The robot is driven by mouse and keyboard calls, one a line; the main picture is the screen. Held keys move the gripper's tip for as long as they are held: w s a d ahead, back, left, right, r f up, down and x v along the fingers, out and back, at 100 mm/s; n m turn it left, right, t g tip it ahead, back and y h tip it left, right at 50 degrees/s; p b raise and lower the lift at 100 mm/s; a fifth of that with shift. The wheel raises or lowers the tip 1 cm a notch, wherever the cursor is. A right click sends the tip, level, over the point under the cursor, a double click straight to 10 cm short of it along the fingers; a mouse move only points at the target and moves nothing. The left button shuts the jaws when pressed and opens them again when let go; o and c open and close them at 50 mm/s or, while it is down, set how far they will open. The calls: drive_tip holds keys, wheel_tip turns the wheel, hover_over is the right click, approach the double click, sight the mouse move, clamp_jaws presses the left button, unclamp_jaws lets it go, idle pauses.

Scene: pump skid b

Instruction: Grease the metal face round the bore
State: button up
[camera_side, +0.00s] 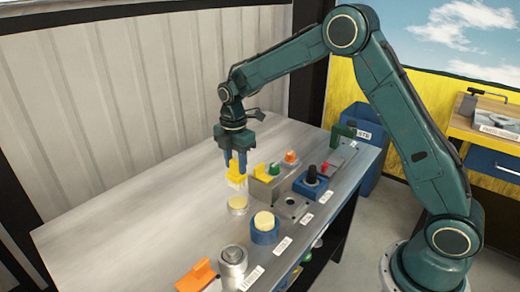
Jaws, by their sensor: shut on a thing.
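My gripper (236,165) points down over the bench and is shut on a yellow-handled brush (238,172) with pale bristles. A grey metal block with a flat face round a dark bore (291,206) sits to the right of the brush, near the bench's front edge. No grease is clearly visible on that face. A blue round holder (265,235) with a cream top stands between the dish and the front edge.
A metal cylinder (233,264) and an orange piece (197,275) stand at the near end of the bench (130,205). A grey stand with coloured pieces (265,185) and a blue block with a black knob (311,180) lie to the right. The bench's left side is clear.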

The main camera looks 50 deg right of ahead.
sight(237, 182)
drive_tip(key=shift+f, duration=0.15)
drive_tip(key=shift+f, duration=2.8)
drive_tip(key=shift+f, duration=0.65)
idle(0.7)
drive_tip(key=shift+r, duration=0.1)
drive_tip(key=shift+r, duration=3.5)
drive_tip(key=shift+s+m, duration=0.1)
drive_tip(key=shift+m, duration=0.2)
drive_tip(key=m, duration=0.1)
drive_tip(key=s+m, duration=0.1)
drive_tip(key=m, duration=0.1)
drive_tip(key=shift+s+f+m, duration=0.15)
drive_tip(key=shift+f+m, duration=0.1)
drive_tip(key=shift+m, duration=0.15)
drive_tip(key=s+m, duration=0.1)
drive_tip(key=m, duration=0.3)
drive_tip(key=s+f+m, duration=0.1)
drive_tip(key=s+m, duration=0.1)
drive_tip(key=m, duration=0.3)
drive_tip(key=s+m, duration=0.1)
drive_tip(key=m, duration=0.3)
drive_tip(key=shift+s+d+f+m, duration=0.1)
drive_tip(key=shift+s+f+m, duration=0.2)
drive_tip(key=shift+s, duration=0.1)
